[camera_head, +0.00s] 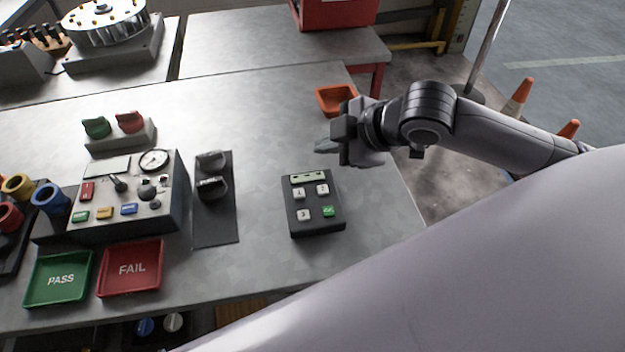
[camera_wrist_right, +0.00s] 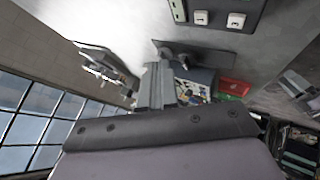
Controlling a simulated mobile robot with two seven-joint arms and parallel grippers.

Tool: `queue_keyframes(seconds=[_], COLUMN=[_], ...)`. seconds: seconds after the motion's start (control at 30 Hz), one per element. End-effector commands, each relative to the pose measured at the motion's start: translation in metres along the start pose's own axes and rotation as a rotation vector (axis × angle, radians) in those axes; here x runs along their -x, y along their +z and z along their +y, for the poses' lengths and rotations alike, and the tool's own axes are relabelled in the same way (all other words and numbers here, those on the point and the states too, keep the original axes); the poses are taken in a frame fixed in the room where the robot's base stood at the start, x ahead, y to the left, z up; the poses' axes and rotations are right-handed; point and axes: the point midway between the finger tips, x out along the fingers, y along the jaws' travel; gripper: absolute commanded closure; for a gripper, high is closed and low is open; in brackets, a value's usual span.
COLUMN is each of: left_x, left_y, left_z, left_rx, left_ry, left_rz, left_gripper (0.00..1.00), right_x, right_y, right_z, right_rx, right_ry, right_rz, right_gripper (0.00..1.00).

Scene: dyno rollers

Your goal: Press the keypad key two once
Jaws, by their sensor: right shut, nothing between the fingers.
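The keypad (camera_head: 316,229) is a dark box lying on the grey table, with a small display strip at its top, three pale keys and one green key. The upper right pale key (camera_head: 322,190) appears to be key two; its mark is small. My right gripper (camera_head: 322,146) is shut and empty, pointing left above the table, beyond the keypad and apart from it. In the right wrist view its shut fingers (camera_wrist_right: 155,86) show in the middle. The keypad (camera_wrist_right: 218,12) is cut off by the top edge there. My left gripper is not in view.
Left of the keypad is a dark plate with black knobs (camera_head: 212,188), then a control panel (camera_head: 165,205) with a gauge. A green PASS tray (camera_head: 85,262) and red FAIL tray (camera_head: 158,250) lie front left. An orange bin (camera_head: 334,98) stands behind my gripper.

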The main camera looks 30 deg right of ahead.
Motion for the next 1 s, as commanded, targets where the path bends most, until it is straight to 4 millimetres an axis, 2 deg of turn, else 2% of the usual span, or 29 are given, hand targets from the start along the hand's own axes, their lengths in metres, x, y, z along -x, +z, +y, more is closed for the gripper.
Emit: queue_keyframes(seconds=[0.43,0.67,1.0], left_x=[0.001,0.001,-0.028], left_y=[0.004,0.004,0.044], left_z=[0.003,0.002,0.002], left_rx=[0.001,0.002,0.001], left_ry=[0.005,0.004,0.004], left_rz=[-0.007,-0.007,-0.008], left_gripper=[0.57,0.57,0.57], right_x=[-0.003,-0.016,-0.043], right_y=[0.002,0.012,0.031], right_z=[-0.002,-0.012,-0.03], right_rx=[-0.001,-0.002,0.0], right_ry=[0.001,-0.001,0.002], right_rz=[0.0,-0.002,0.001], right_gripper=[1.0,1.0,1.0])
